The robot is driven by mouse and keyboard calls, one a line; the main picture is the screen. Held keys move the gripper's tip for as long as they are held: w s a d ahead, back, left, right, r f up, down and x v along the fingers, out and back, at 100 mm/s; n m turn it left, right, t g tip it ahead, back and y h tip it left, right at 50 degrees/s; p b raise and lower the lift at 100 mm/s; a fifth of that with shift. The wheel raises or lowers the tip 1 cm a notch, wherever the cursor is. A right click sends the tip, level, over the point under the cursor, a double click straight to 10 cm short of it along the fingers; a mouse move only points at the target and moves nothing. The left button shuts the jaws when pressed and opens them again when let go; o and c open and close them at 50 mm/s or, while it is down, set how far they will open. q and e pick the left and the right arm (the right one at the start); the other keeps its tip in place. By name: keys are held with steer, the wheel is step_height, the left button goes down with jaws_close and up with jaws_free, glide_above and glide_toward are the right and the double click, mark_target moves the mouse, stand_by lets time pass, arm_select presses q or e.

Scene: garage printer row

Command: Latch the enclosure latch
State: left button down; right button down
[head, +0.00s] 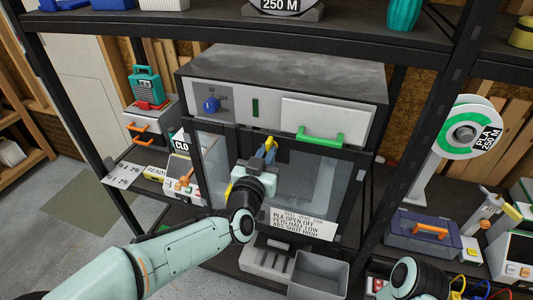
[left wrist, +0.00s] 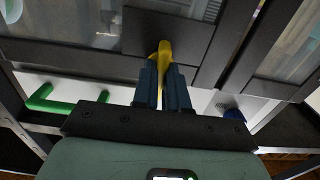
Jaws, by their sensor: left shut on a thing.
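The enclosure (head: 290,70) is a grey-topped cabinet with dark-framed clear doors (head: 318,185). The yellow enclosure latch (head: 271,141) sits at the upper part of the door front, below the control panel. In the left wrist view the latch (left wrist: 164,50) lies against a dark plate on the door frame, between my blue fingers. My left gripper (head: 267,154) is shut on the latch; its fingers also show in the left wrist view (left wrist: 164,78). They cover part of the latch. Part of my right arm shows at the lower right, but its gripper is not visible.
A blue knob (head: 210,105) and a green handle (head: 320,135) are on the panel above. A paper label (head: 303,223) is on the lower door. A grey bin (head: 318,274) stands below. A spool (head: 468,128) and a blue toolbox (head: 423,232) are at right.

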arm_select(q)
steer(key=shift+r, duration=0.15)
steer(key=c, duration=1.2)
jaws_free()
steer(key=shift+w, duration=0.1)
steer(key=shift+o, duration=0.2)
steer(key=b+v, duration=0.1)
steer(key=v, duration=1.2)
steer(key=shift+s, duration=0.2)
